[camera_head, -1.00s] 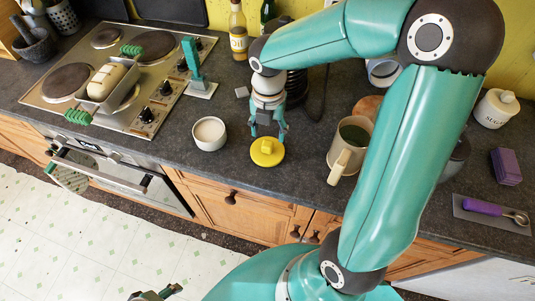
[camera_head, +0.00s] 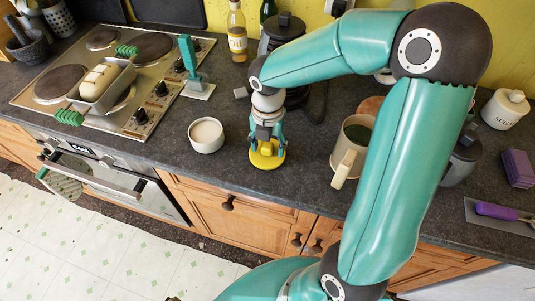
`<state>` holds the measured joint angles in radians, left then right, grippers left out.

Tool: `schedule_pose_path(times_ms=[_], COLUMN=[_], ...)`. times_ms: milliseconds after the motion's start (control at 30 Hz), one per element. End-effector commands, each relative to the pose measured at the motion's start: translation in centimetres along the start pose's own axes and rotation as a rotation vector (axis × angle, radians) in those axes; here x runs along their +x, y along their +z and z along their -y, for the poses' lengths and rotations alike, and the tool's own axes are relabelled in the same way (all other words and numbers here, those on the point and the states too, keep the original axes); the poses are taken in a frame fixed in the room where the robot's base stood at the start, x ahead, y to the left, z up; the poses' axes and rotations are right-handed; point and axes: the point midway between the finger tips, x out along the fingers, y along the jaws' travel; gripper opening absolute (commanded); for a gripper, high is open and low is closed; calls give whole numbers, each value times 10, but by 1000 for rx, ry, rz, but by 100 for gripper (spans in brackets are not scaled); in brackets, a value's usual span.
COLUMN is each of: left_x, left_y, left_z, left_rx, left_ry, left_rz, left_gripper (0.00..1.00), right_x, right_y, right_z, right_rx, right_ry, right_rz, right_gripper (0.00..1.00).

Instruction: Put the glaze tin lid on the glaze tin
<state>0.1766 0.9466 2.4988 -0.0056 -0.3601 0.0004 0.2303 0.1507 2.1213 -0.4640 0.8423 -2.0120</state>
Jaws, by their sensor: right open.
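The yellow glaze tin lid (camera_head: 266,163), a round disc with a raised knob, lies on the dark worktop near its front edge. My right gripper (camera_head: 267,150) points down over it, with its open fingers on either side of the knob. The fingers hide much of the knob, and I cannot tell whether they touch it. A round white open container (camera_head: 206,144), which looks like the glaze tin, stands upright to the left of the lid, apart from it. My left gripper does not show clearly.
A beige mug (camera_head: 347,160) stands to the right of the lid. A teal-handled tool (camera_head: 190,62) and a hob (camera_head: 70,67) holding a loaf tin (camera_head: 103,92) are to the left. A dark jar (camera_head: 283,30) stands behind my right wrist. Worktop between container and lid is clear.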

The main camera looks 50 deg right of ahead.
Motion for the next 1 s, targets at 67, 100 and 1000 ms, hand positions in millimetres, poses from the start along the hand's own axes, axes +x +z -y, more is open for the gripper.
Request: schedule_pose_path(times_ms=[67, 100, 1000], left_x=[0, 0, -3], left_y=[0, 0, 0], left_z=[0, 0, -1], left_rx=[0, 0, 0], left_ry=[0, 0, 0], left_rz=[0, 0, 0], left_gripper=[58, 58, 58], right_x=[0, 0, 0], right_y=[0, 0, 0], right_z=[0, 0, -2], right_rx=[0, 0, 0], right_ry=[0, 0, 0], right_rz=[0, 0, 0], right_gripper=[58, 58, 18])
